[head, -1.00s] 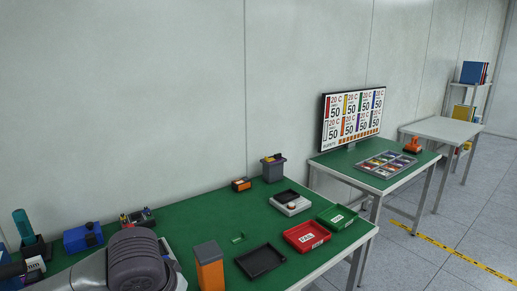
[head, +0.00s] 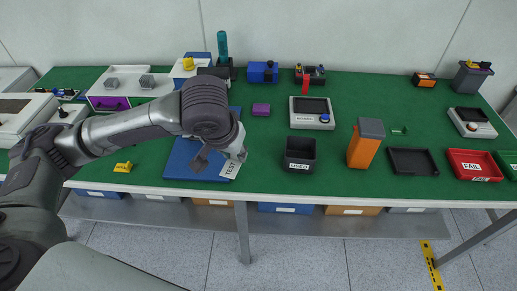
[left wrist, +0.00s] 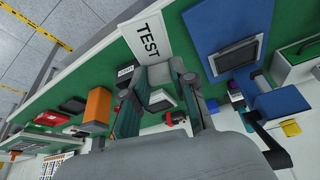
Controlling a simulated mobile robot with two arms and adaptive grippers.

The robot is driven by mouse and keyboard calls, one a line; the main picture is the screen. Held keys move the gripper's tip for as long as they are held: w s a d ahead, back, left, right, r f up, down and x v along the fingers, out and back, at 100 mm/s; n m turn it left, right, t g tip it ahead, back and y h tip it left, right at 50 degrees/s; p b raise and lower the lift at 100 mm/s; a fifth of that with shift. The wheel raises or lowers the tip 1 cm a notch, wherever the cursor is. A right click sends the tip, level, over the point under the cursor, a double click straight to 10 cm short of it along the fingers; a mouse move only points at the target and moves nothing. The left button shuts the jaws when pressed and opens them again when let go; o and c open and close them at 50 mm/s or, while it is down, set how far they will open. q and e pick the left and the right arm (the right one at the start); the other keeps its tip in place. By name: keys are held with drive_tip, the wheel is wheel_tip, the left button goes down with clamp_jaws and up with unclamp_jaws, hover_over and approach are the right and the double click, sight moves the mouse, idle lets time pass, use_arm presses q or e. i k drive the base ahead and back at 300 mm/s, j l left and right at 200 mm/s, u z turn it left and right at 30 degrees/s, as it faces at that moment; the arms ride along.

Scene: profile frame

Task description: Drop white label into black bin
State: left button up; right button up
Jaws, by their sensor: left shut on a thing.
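The white label (head: 231,168), printed TEST, is held in my left gripper (head: 238,154). The gripper is shut on its edge, in front of the right edge of the blue mat. In the left wrist view the label (left wrist: 148,36) sticks out beyond the fingertips (left wrist: 160,72). The black bin (head: 300,148), marked USED, stands open at the table's front, a short way right of the gripper. Its inside looks empty. My right gripper is not in view.
The blue mat (head: 184,166) lies left of the bin. An orange box with a grey top (head: 364,148) stands close to the bin's right. A scale (head: 311,108) is behind it. A black tray (head: 412,161) and red FAIL tray (head: 473,160) lie farther right.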

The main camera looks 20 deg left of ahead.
sight(292, 164)
drive_tip(key=u, duration=0.2)
drive_tip(key=i+l+u, duration=0.15)
drive_tip(key=l, duration=0.2)
drive_tip(key=i+l+u, duration=0.15)
drive_tip(key=l, duration=0.25)
drive_tip(key=i+l+u, duration=0.15)
drive_tip(key=l, duration=0.25)
drive_tip(key=i+l+u, duration=0.15)
drive_tip(key=l, duration=0.25)
drive_tip(key=i+l+u, duration=0.15)
drive_tip(key=l, duration=0.25)
drive_tip(key=i+l+u, duration=0.2)
drive_tip(key=l, duration=0.25)
drive_tip(key=k, duration=0.1)
